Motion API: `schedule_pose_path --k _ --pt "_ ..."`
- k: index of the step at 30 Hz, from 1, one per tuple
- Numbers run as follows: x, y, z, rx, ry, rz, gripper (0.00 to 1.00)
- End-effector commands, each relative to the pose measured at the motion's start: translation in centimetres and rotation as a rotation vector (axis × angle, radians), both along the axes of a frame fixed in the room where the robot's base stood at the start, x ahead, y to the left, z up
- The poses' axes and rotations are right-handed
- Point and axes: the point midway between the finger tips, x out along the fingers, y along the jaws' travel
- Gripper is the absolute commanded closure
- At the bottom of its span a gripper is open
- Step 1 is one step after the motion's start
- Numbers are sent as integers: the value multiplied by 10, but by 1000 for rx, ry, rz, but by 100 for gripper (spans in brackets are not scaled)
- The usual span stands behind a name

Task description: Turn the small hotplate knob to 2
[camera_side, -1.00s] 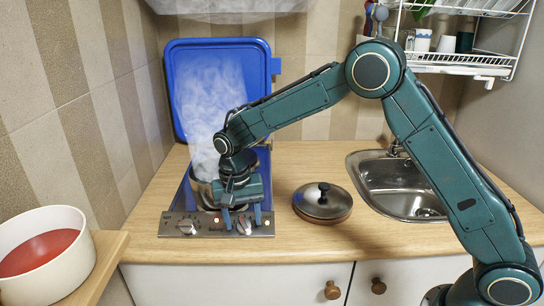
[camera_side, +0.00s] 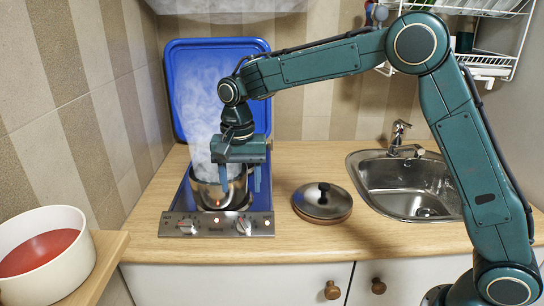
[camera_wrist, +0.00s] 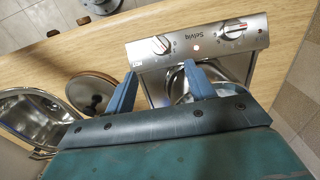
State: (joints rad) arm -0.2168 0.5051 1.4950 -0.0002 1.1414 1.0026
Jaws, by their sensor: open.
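The steel hob panel (camera_side: 205,232) carries two knobs, the right knob (camera_side: 244,225) and the left knob (camera_side: 187,225). In the wrist view the right knob (camera_wrist: 160,44) is at left and the left knob (camera_wrist: 232,30) is at right, beside a small red lit lamp (camera_wrist: 195,47). Which knob is for the small hotplate, and their exact settings, I cannot read. My gripper (camera_side: 240,188) is open and empty, pointing down above and behind the right knob, apart from it. It also shows in the wrist view (camera_wrist: 160,72).
A steaming steel pot (camera_side: 206,196) stands on the hob close behind my gripper. The blue hob lid (camera_side: 262,95) stands upright behind. A white pot (camera_side: 75,255) stands at left.

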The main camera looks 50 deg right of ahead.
Motion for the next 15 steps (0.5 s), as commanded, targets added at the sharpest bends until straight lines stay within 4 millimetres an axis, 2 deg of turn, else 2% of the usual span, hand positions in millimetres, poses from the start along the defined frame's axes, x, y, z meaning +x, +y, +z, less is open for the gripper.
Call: schedule_pose_path --k 8,15 --pt "0 0 36 1 -2 0 45" --pt "-16 -10 52 6 -31 47 45"
